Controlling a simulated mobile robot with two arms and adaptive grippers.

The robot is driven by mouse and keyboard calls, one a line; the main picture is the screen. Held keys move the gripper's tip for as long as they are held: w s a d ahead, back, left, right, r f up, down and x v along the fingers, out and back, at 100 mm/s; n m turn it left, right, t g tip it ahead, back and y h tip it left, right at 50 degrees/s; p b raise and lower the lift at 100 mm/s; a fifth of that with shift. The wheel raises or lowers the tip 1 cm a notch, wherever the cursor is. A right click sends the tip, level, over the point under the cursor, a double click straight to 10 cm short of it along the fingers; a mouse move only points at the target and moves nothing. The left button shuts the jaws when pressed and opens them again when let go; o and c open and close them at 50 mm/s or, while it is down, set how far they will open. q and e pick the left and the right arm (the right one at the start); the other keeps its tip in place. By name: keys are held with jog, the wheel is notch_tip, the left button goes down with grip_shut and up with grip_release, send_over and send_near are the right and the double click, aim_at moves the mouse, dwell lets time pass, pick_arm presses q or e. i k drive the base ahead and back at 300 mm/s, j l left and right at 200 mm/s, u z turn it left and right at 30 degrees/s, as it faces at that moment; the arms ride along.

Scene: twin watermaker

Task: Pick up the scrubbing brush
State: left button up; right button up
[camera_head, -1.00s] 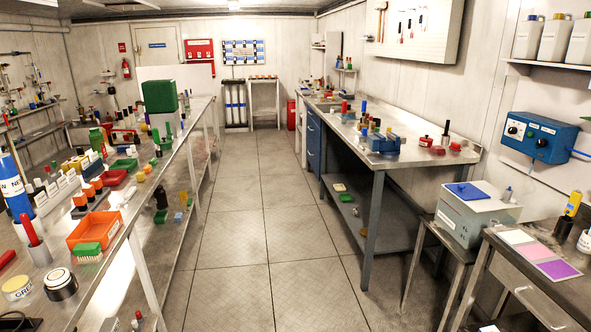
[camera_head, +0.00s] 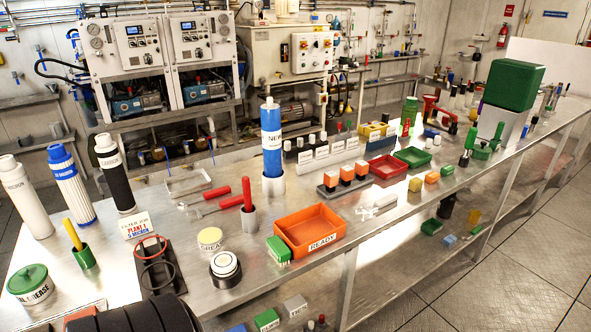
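The scrubbing brush (camera_head: 279,249) is a small green block with pale bristles along its lower side. It rests on the metal bench (camera_head: 262,290) near the front edge, close against the left end of the orange READY tray (camera_head: 310,231). No gripper shows in the head view, so I cannot tell where either one is relative to the brush or whether it is open or shut.
Left of the brush stand a round black-and-white part (camera_head: 225,266) and a GREASE tin (camera_head: 210,239). A blue-and-white cylinder (camera_head: 272,145) rises farther back. A dark ribbed cylinder (camera_head: 135,316) fills the lower left.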

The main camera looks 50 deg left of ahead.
aim_at(279, 251)
jog(key=i+u, duration=0.25)
jog(key=u, duration=0.15)
jog(key=i+l+u, duration=0.15)
jog(key=u, duration=0.25)
jog(key=i+l+u, duration=0.25)
jog(key=u, duration=0.2)
jog(key=i+l+u, duration=0.4)
jog(key=l+u, duration=0.2)
jog(key=u, duration=0.2)
jog(key=i, duration=0.05)
